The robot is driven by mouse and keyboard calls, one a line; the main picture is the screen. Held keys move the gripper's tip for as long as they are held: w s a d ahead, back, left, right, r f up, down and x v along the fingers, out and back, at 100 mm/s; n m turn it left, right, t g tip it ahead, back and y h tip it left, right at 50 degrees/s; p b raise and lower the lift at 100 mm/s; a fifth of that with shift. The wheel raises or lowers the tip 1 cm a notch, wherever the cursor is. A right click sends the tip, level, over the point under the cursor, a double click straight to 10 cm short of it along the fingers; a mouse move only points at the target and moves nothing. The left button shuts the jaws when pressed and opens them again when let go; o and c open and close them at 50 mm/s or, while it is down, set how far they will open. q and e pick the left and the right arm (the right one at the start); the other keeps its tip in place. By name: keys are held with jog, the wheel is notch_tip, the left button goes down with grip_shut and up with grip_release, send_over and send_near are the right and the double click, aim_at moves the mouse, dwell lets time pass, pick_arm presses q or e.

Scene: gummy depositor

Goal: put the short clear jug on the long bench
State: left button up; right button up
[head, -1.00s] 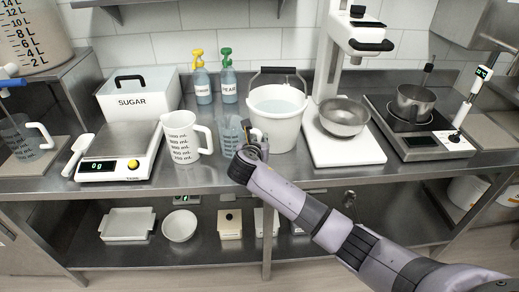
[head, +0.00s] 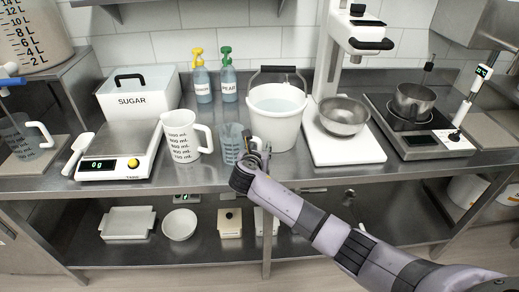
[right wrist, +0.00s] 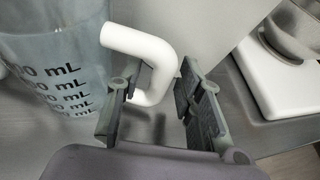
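The short clear jug (head: 231,146), bluish with dark mL marks and a white handle, stands on the steel long bench (head: 280,172), between the taller white jug and the white bucket. In the right wrist view the jug (right wrist: 55,65) is at the left and its white handle (right wrist: 150,50) reaches between my fingers. My right gripper (head: 258,153) is at the jug's handle side. In the right wrist view the gripper (right wrist: 155,100) is open, fingers either side of the handle with a gap showing. My left gripper is not in view.
The taller white jug (head: 181,138) is left of the clear jug. The white bucket (head: 277,128) is close behind on its right. A scale (head: 112,165) and a white stand with a steel bowl (head: 343,118) are further out. The bench's front edge is just below the jug.

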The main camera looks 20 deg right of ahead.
jog(key=shift+r, duration=0.2)
jog(key=v, duration=1.2)
